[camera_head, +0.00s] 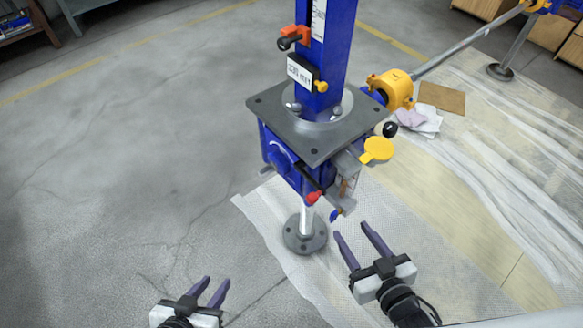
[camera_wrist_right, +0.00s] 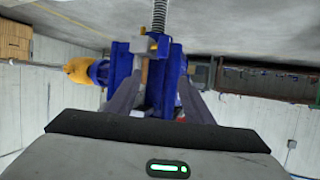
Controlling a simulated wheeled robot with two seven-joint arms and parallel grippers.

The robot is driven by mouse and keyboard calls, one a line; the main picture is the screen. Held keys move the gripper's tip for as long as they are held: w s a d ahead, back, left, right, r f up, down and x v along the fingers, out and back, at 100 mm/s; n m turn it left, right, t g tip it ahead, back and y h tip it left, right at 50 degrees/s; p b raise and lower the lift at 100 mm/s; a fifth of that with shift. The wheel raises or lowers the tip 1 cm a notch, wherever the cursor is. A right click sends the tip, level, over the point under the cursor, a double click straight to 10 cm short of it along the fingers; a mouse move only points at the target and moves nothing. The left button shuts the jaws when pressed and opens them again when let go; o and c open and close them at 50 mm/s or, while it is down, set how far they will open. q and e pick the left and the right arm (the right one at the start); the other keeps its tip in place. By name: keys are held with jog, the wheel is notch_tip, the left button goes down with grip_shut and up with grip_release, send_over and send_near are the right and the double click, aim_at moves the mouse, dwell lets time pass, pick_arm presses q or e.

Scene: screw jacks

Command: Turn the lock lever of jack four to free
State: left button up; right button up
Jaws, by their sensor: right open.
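A blue screw jack (camera_head: 325,50) with a dark square plate (camera_head: 315,120) stands in the middle of the head view. Its label is too small to read, so I cannot confirm it is jack four. A black lever with a red tip (camera_head: 313,197) slants down at the front of the blue housing below the plate; it seems to be the lock lever. My right gripper (camera_head: 351,231) is open and empty, below and right of the red tip, apart from it. In the right wrist view its fingers frame the blue housing (camera_wrist_right: 157,92). My left gripper (camera_head: 212,284) is open and empty, lower left.
A yellow round cap (camera_head: 377,150) and a yellow coupling (camera_head: 393,89) with a grey shaft stick out right of the jack. An orange clamp (camera_head: 294,37) sits on the column. The round foot (camera_head: 305,233) stands on white sheeting.

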aim_at(312, 193)
jog(key=a+r+n+y, duration=0.1)
jog(key=r+y, duration=0.1)
jog(key=w+a+r+n+t+y+p, duration=0.1)
jog(key=a+r+y, duration=0.1)
jog(key=r, duration=0.1)
jog(key=w+a+r+n+y+p, duration=0.1)
jog(key=a+r+n+y, duration=0.1)
jog(key=r, duration=0.1)
jog(key=shift+r, duration=0.15)
jog(key=shift+a+r+y, duration=0.1)
jog(key=shift+a+y, duration=0.25)
jog(key=shift+y, duration=0.15)
jog(key=b+x, duration=0.2)
jog(key=x, duration=0.7)
jog(key=shift+w, duration=0.15)
jog(key=shift+w+a, duration=0.3)
jog(key=shift+w, duration=0.05)
jog(key=shift+c, duration=0.2)
